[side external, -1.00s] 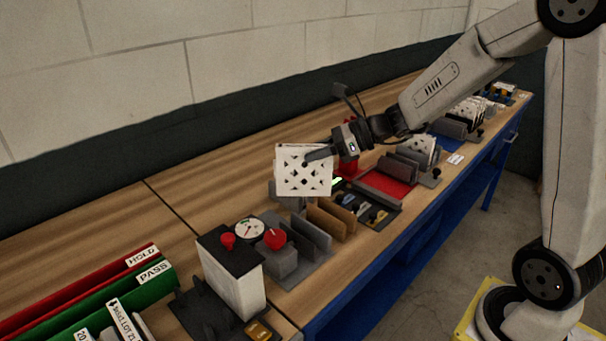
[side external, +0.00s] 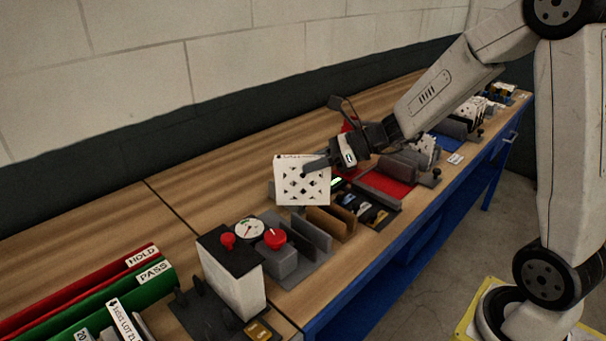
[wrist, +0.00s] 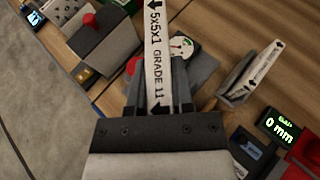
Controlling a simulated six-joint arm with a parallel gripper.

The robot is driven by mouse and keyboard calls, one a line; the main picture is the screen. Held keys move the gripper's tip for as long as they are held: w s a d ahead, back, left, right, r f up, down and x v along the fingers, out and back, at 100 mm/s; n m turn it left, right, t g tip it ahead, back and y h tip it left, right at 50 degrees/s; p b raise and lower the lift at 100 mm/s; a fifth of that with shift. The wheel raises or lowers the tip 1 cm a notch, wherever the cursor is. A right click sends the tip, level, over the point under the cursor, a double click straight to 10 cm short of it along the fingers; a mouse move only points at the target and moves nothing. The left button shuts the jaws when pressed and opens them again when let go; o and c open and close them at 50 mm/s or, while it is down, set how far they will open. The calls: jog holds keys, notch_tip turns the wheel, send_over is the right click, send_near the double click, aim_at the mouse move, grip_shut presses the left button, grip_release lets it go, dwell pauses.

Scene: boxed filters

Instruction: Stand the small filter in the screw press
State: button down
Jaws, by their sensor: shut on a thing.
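My gripper (side external: 318,165) is shut on a small white filter (side external: 300,186) with a diamond-hole face. It holds the filter upright above the bench. In the wrist view my gripper (wrist: 160,104) grips the filter's sides, and its edge (wrist: 157,45) reads "5x5x1 GRADE 11". A grey fixture with a red knob and upright plates (side external: 285,263), which looks like the screw press, stands nearer the camera, lower left of the filter. Its round dial (side external: 249,230) also shows in the wrist view (wrist: 181,46), beyond the filter. The held filter partly hides the fixture there.
A white box with black top (side external: 236,282) stands beside the fixture. Brown dividers (side external: 330,222), a dark tray of small parts (side external: 372,210) and a red mat (side external: 390,187) lie to the right. Green (side external: 125,300) and red bins stand lower left. The back of the bench is clear.

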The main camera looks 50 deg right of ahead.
aim_at(313, 202)
jog(key=shift+f, duration=1.3)
jog(key=shift+f, duration=0.1)
jog(key=shift+f, duration=1.65)
jog(key=shift+f, duration=0.6)
jog(key=shift+c, duration=2.4)
grip_release()
jog(key=shift+r, duration=0.1)
